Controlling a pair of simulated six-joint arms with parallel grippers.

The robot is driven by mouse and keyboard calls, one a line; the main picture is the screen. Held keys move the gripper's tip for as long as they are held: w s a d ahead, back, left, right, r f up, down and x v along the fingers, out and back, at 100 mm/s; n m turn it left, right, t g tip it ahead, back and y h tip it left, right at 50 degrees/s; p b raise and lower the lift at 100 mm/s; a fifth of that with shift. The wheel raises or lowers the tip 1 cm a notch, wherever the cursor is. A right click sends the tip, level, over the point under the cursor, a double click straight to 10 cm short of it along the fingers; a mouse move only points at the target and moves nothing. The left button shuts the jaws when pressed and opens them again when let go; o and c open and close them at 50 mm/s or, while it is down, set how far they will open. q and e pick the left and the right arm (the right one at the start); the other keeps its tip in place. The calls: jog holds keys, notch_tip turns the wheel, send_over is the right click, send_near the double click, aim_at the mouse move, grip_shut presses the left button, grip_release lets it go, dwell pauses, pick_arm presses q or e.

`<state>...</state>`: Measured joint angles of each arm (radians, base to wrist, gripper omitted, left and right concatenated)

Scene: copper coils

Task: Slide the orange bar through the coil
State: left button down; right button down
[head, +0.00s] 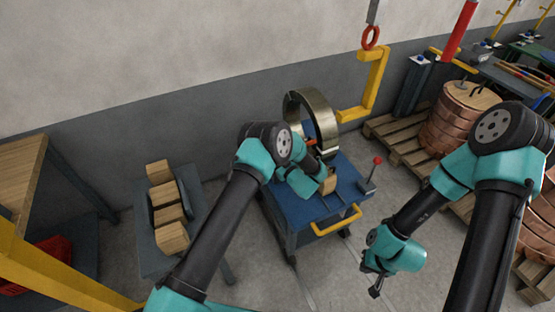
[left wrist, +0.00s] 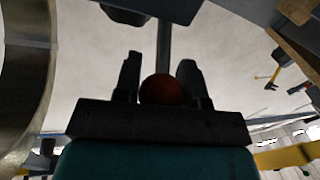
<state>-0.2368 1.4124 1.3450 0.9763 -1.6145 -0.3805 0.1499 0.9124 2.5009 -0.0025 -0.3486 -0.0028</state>
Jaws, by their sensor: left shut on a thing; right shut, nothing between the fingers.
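The coil (head: 322,122) is a wide brassy metal ring standing upright on the blue cart; its curved wall also fills the left edge of the left wrist view (left wrist: 22,75). My left gripper (left wrist: 160,80) is just beside the coil, shut on the orange bar, whose round, dark red-orange end (left wrist: 163,90) shows between the fingers. In the head view a small orange part of the bar (head: 311,143) shows by the coil; my left arm hides most of it. I cannot tell whether the bar is inside the ring. My right gripper (head: 375,292) is shut and empty, low at the right.
The blue cart (head: 300,208) has a yellow handle and a red-knobbed lever (head: 377,160). A yellow hoist hook (head: 376,85) hangs right of the coil. Wooden blocks (head: 170,215) lie on a stand at left. Copper coils (head: 445,130) stand on pallets at right.

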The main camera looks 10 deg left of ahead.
pick_arm(q)
jog(key=c, duration=0.7)
grip_release()
jog(key=shift+w+d, duration=0.15)
jog(key=shift+d, duration=0.1)
jog(key=v, duration=1.7)
jog(key=shift+s, duration=0.3)
jog(key=s+a+f+m+g+h, duration=0.1)
jog(key=a+f+m+h, duration=0.2)
jog(key=a+h, duration=0.35)
jog(key=s+a+f+m+g+h, duration=0.1)
jog(key=a+f+m+h, duration=0.2)
jog(key=a+h, duration=0.35)
jog(key=s+a+m+g+h, duration=0.1)
jog(key=s+a+g, duration=0.2)
jog(key=s, duration=0.4)
jog(key=s+a+m+g+h, duration=0.1)
jog(key=s+a+g, duration=0.2)
jog(key=s, duration=0.5)
jog(key=s+a+m+g+h, duration=0.1)
jog(key=s+a+g+h, duration=0.1)
jog(key=s, duration=0.6)
jog(key=shift+s+a+r+m+g, duration=0.1)
jog(key=shift+a+r+m+g, duration=0.3)
jog(key=shift+g, duration=0.3)
